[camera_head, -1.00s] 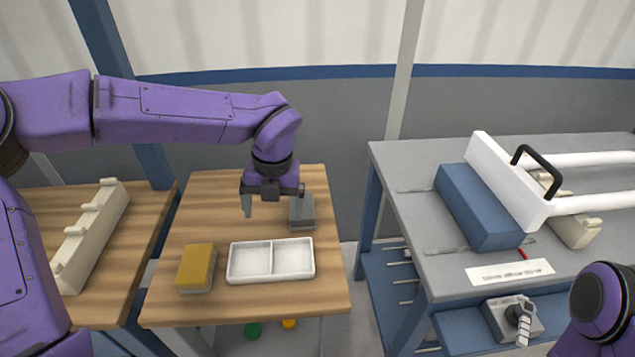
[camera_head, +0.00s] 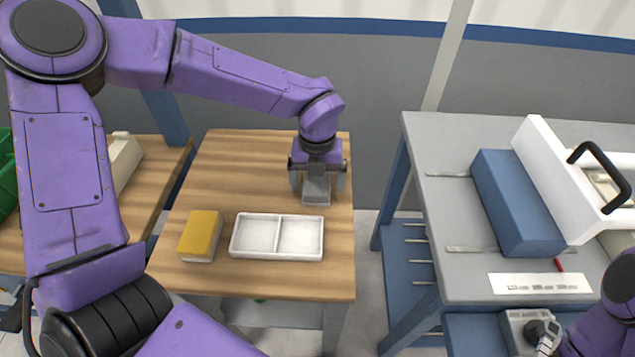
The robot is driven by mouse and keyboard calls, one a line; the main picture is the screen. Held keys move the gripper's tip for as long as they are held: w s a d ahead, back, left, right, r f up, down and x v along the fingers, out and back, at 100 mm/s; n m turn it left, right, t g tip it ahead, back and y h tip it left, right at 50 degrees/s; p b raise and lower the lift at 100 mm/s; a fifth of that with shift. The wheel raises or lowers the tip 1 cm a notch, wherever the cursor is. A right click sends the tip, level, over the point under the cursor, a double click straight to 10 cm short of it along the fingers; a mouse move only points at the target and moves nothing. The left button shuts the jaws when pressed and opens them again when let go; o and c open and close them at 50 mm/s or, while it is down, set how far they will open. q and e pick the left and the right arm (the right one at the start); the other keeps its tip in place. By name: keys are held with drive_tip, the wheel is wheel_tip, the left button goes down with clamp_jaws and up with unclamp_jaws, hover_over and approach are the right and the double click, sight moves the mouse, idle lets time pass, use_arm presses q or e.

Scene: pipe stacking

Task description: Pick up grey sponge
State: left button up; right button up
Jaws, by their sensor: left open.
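The grey sponge (camera_head: 316,190) is a small grey block on the wooden table (camera_head: 240,165), toward its right side. My left gripper (camera_head: 317,182) is right above it, pointing down. Its fingers are open, one on each side of the sponge, and the gripper hides the sponge's far part. Whether the fingers touch the sponge cannot be told. My right arm shows only partly at the lower right edge, and its gripper (camera_head: 543,335) is small and partly cut off there.
A white two-part tray (camera_head: 277,254) stands in front of the sponge. A yellow sponge (camera_head: 200,235) lies left of the tray. A grey table (camera_head: 455,215) with a blue block (camera_head: 515,205) and a white holder with a black handle (camera_head: 560,180) stands at the right, across a gap.

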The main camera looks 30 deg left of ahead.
use_arm(q)
drive_tip(key=shift+f, duration=0.25)
drive_tip(key=c, duration=1)
drive_tip(key=shift+c, duration=0.2)
drive_tip(key=shift+r, duration=0.55)
drive_tip(key=d+r, duration=0.1)
drive_tip(key=r, duration=0.1)
drive_tip(key=s+d+r, duration=0.1)
drive_tip(key=r, duration=0.1)
drive_tip(key=d+r, duration=0.1)
drive_tip(key=r, duration=0.1)
drive_tip(key=shift+s+d+r, duration=0.25)
drive_tip(key=shift+s+r, duration=0.1)
drive_tip(key=shift+r, duration=0.05)
drive_tip(key=s+d+r+b, duration=0.2)
drive_tip(key=s+d+r, duration=0.2)
drive_tip(key=d, duration=0.5)
drive_tip(key=shift+s+r, duration=0.15)
drive_tip(key=shift+r, duration=0.45)
